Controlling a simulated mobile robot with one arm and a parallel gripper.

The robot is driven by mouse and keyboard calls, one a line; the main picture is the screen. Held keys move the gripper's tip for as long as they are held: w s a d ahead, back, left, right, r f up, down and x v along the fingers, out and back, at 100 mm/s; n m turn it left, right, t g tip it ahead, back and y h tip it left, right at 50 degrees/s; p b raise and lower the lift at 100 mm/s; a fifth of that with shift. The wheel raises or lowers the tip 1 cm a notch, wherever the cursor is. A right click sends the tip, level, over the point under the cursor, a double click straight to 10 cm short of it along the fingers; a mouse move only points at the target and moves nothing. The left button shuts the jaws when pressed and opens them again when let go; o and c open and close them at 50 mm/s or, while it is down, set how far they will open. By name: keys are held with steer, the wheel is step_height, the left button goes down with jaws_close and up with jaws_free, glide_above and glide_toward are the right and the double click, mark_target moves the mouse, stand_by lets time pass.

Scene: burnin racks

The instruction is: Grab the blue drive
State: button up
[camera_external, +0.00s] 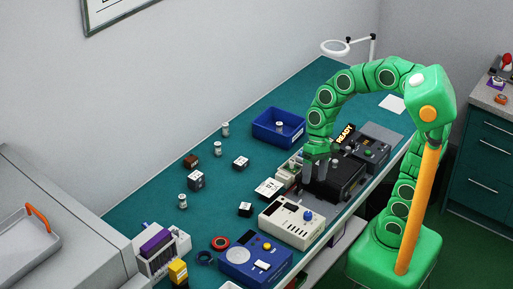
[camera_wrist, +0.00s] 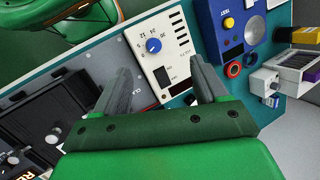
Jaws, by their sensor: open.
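A white rack (camera_external: 177,257) stands at the near left of the bench with a purple drive (camera_external: 156,243) in it. It also shows at the right edge of the wrist view (camera_wrist: 262,80), with the purple drive (camera_wrist: 298,61). I cannot make out a plainly blue drive; a small bluish spot by the rack is too small to tell. My gripper (camera_external: 316,172) is open and empty, pointing down above the black device, well to the right of the rack. In the wrist view my gripper's fingers (camera_wrist: 161,68) are spread, with a cream meter behind them.
A black device (camera_external: 340,180), a cream meter (camera_external: 293,222) and a blue tester (camera_external: 253,264) line the bench's front. A yellow-and-black block (camera_external: 178,271) is by the rack. A blue bin (camera_external: 262,133) stands farther back. Small parts lie scattered; the bench's back left is mostly clear.

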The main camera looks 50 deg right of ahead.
steer(key=w+a+f+m+y, duration=0.2)
steer(key=w+a+m+y, duration=0.55)
steer(key=w+a, duration=1.45)
steer(key=w+a+f+m+t, duration=0.1)
steer(key=w+a+f+m, duration=0.2)
steer(key=w+f, duration=0.1)
steer(key=w+a+f+m+t+y, duration=0.1)
steer(key=w+a+f+m, duration=0.2)
steer(key=w+f, duration=0.2)
steer(key=w+a+f+m+t, duration=0.1)
steer(key=w+a+f+m, duration=0.2)
steer(key=w, duration=0.4)
steer(key=shift+w+f+m+t+y, duration=0.25)
steer(key=shift+f+m+t, duration=0.2)
steer(key=shift+f, duration=0.25)
steer(key=shift+x, duration=5.95)
steer(key=c, duration=0.8)
